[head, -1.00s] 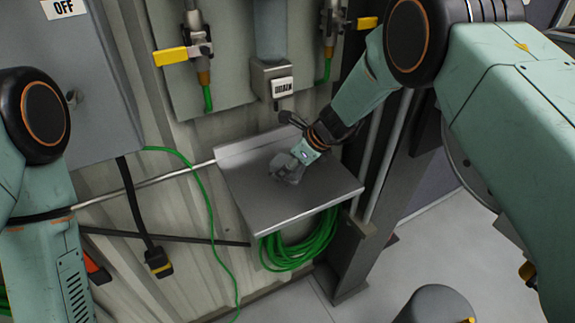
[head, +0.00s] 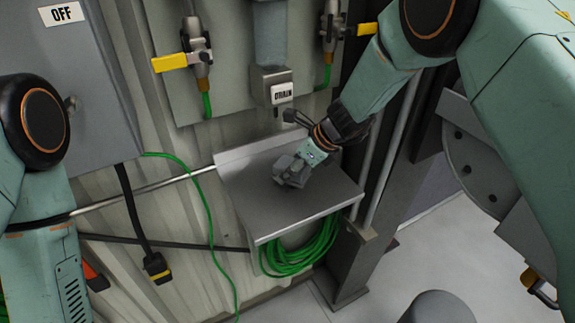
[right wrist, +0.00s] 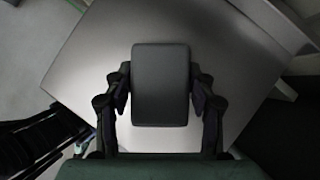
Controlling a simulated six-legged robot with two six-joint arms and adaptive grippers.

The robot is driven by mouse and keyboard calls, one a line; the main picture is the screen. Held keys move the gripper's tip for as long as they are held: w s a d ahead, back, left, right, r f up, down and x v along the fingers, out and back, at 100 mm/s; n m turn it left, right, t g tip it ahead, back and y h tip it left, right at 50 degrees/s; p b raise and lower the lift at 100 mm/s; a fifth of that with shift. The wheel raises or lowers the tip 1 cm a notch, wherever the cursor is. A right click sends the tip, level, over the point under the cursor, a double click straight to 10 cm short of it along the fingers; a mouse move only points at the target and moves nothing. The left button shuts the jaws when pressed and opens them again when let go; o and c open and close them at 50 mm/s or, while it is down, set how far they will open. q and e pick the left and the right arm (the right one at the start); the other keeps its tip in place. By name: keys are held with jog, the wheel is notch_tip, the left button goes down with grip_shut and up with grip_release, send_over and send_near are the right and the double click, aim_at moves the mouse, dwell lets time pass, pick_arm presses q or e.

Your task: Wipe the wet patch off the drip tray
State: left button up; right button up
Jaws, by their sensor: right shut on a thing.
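The drip tray (head: 270,219) is a grey metal shelf with a raised back edge, fixed to the wall in the middle of the head view. My right gripper (head: 290,172) is over its middle, shut on a dark grey rectangular pad (right wrist: 160,84). In the right wrist view the pad sits between the two fingers, with the bare tray (right wrist: 235,60) behind it. I cannot tell whether the pad touches the tray. I cannot make out a wet patch; the pad and gripper hide part of the surface. My left gripper is out of view.
A drain spout (head: 272,88) hangs just above the tray's back edge. Yellow-handled valves (head: 177,61) are on the wall. A coiled green hose (head: 298,252) hangs under the tray. A grey post (head: 352,262) stands close on the right.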

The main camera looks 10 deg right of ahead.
aim_at(299, 172)
jog(key=s, duration=0.2)
jog(key=s+d+r+b, duration=0.1)
jog(key=shift+s, duration=0.1)
jog(key=shift+s+d+r+b, duration=0.1)
jog(key=shift+s+d+b, duration=0.2)
jog(key=shift+s, duration=0.25)
jog(key=shift+s+d+b, duration=0.2)
jog(key=shift+s+b, duration=0.1)
jog(key=shift+s, duration=0.25)
jog(key=s, duration=0.2)
jog(key=s+d+b, duration=0.1)
jog(key=shift+r, duration=0.4)
jog(key=shift+s+d+r+b, duration=0.15)
jog(key=shift+s+d+b, duration=0.1)
jog(key=shift+s, duration=0.3)
jog(key=shift+s+d+r+b, duration=0.1)
jog(key=shift+s+d+b, duration=0.1)
jog(key=shift+s, duration=0.3)
jog(key=shift+s+r, duration=0.1)
jog(key=shift+s, duration=0.2)
jog(key=shift+w, duration=0.1)
